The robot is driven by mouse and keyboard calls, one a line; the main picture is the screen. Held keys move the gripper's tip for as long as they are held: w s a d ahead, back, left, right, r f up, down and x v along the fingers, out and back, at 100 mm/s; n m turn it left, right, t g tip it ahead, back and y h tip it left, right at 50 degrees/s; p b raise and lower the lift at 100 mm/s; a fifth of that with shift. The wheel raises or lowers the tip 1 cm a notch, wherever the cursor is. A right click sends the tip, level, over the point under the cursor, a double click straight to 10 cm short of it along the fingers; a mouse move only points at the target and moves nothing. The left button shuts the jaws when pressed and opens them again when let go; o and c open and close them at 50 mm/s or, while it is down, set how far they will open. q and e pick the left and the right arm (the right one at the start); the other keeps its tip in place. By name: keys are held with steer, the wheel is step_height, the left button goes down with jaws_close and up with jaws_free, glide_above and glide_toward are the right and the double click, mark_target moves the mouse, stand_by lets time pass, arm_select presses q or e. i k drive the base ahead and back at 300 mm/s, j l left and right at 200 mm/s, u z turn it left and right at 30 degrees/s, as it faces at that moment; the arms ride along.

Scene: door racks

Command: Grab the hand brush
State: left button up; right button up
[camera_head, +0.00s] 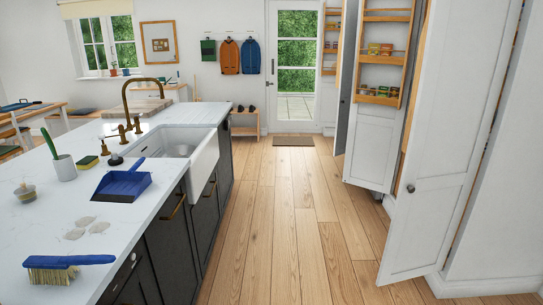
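The hand brush (65,265) has a blue handle and pale bristles. It lies on the near left part of the white countertop (120,220), its handle pointing right toward the counter's edge. A blue dustpan (122,183) sits farther back on the same counter, near the sink. Neither of my grippers shows in the head view.
Between brush and dustpan are greyish spots (88,228) on the counter. A white cup with a green-handled brush (64,167), a sponge (87,162) and a small pot (25,192) stand behind. Wooden floor (270,220) is clear; open cupboard doors (450,140) stand at right.

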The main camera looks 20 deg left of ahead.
mark_target(49, 262)
steer(key=i+u, duration=0.3)
steer(key=u, duration=0.15)
steer(key=i+u, duration=0.3)
steer(key=u, duration=0.2)
steer(key=i+l+u, duration=0.2)
steer(key=u, duration=0.25)
steer(key=i+l+u, duration=0.3)
steer(key=u, duration=0.2)
steer(key=i+l+u, duration=0.2)
steer(key=l+u, duration=0.25)
steer(key=j, duration=0.1)
